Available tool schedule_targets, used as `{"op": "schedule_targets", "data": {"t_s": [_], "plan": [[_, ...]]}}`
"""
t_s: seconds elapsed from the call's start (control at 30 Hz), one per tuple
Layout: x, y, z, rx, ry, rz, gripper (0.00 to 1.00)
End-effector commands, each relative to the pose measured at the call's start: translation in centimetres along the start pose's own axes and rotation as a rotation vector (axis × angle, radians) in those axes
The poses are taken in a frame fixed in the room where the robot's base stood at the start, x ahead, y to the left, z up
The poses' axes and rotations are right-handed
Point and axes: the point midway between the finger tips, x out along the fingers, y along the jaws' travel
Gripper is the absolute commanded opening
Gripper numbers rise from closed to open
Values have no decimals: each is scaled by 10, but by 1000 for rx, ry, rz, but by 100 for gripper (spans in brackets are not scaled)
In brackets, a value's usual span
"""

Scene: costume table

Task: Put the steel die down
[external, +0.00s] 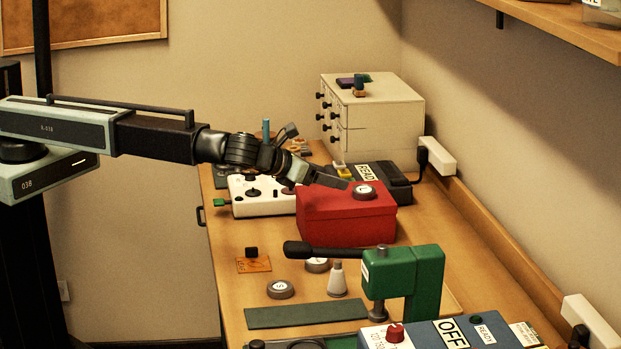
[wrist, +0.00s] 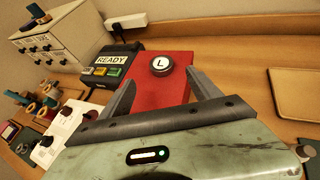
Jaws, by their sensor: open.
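A round grey steel die (external: 363,191) with a white label lies flat on the lid of the red box (external: 345,228). In the wrist view the die (wrist: 160,65) shows a letter L. It sits on the red box (wrist: 150,96) beyond my fingertips, roughly centred between them. My gripper (wrist: 160,84) is open with nothing between its fingers. In the external view my gripper (external: 330,178) is over the box's back left part, left of the die and apart from it. Two similar round dies, one in front (external: 280,290) and one behind (external: 317,265), lie on the table.
A green press (external: 410,280) with a black lever stands in front of the red box. A white control box (external: 262,195) is left of it, and a black READY unit (external: 385,180) and a drawer cabinet (external: 385,115) are behind. A green mat (external: 306,314) lies bare in front.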

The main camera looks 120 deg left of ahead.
Motion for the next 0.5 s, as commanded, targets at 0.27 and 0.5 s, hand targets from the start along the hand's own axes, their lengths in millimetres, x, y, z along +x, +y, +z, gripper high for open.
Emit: {"op": "schedule_targets", "data": {"t_s": [0.27, 0.5], "plan": [[-11, 0, 0, 0, 0, 0, 72], [-22, 7, -17, -102, 48, 4, 72]]}}
